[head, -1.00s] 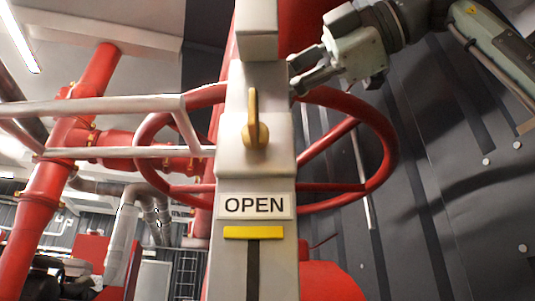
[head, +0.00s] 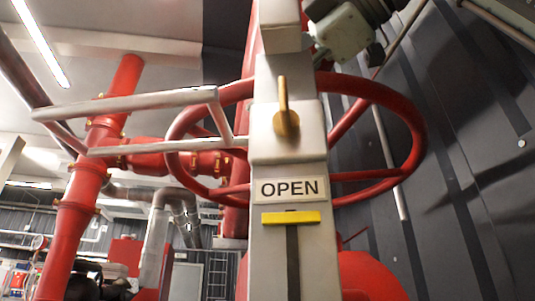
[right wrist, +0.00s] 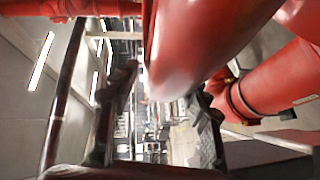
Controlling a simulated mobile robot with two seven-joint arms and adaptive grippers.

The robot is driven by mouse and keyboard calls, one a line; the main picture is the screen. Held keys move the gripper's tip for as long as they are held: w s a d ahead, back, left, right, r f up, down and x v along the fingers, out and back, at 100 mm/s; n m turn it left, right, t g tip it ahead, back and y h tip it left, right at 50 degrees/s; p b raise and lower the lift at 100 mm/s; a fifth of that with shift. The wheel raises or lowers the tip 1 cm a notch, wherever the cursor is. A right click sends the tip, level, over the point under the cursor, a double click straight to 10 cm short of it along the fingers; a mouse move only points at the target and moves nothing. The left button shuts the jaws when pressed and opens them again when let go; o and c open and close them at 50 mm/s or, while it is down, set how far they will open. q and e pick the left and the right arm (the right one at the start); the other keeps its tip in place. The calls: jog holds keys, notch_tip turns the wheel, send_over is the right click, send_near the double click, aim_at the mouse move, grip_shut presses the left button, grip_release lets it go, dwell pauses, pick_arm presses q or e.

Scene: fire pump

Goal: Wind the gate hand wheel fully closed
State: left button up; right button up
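The red hand wheel (head: 418,150) stands behind a grey post (head: 275,235) in the head view; the post hides its middle. The post carries an OPEN label (head: 289,189), with a yellow indicator bar (head: 291,217) just below it at the top of a dark slot. My left gripper is not seen.
A brass pointer (head: 284,115) sticks out of the post. Pale rails (head: 125,104) reach left from the post across the wheel. Red pipes (head: 75,215) stand at the left. A dark panelled wall (head: 465,170) lies to the right.

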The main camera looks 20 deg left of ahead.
jog(key=v, duration=1.2)
